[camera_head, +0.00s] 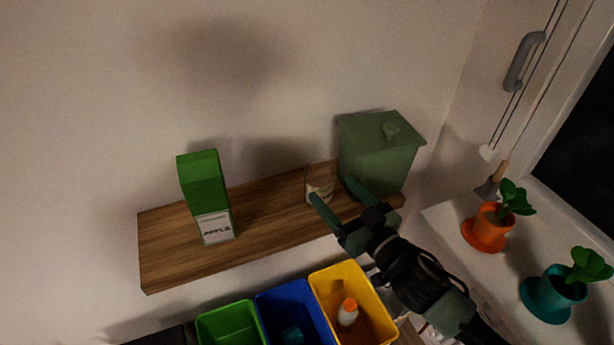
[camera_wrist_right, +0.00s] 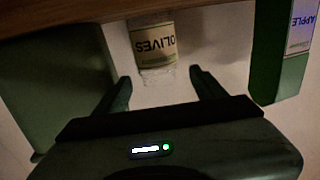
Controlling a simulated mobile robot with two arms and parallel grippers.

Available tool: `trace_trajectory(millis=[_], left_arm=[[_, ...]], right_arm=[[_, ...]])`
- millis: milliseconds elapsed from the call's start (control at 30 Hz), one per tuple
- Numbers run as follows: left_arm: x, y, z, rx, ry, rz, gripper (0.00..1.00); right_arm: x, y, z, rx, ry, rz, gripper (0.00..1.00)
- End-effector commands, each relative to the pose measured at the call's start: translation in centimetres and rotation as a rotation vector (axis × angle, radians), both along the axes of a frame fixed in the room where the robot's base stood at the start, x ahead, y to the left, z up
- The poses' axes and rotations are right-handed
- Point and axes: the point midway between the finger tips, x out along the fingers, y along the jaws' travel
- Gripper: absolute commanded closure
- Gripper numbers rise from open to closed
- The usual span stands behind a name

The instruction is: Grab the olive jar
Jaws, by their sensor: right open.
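The olive jar (camera_head: 319,190) is a small clear jar with a pale label, standing on the wooden shelf (camera_head: 265,221) just left of the green canister. In the right wrist view the jar (camera_wrist_right: 154,50) appears upside down, with "OLIVES" on its label. My right gripper (camera_head: 330,197) is open, with its fingers pointing at the jar. In the right wrist view the jar lies ahead of and between the two fingertips (camera_wrist_right: 161,79), with nothing gripped. In the head view the fingers partly cover the jar's surroundings. My left gripper is not in view.
A green apple carton (camera_head: 205,190) stands left on the shelf. The green lidded canister (camera_head: 378,155) is close to the jar's right. Below are green (camera_head: 230,318), blue (camera_head: 271,300) and yellow (camera_head: 325,287) bins. Potted plants (camera_head: 488,228) stand on the windowsill at right.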

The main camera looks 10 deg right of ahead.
Motion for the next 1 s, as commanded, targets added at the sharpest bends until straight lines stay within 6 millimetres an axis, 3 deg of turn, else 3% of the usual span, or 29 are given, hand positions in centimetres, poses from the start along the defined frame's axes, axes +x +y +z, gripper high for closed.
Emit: trace_trajectory(millis=[200,433,700,1000], left_arm=[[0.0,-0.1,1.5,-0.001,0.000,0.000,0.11],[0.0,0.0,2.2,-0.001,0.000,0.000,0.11],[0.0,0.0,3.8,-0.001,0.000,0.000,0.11],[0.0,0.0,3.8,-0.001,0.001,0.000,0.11]], right_arm=[[3.5,1.3,0.4,0.000,-0.002,-0.001,0.29],[5.1,2.0,0.6,-0.001,-0.001,0.000,0.29],[8.5,3.5,1.0,-0.001,0.001,-0.001,0.29],[9.1,3.7,0.8,-0.002,0.002,-0.001,0.29]])
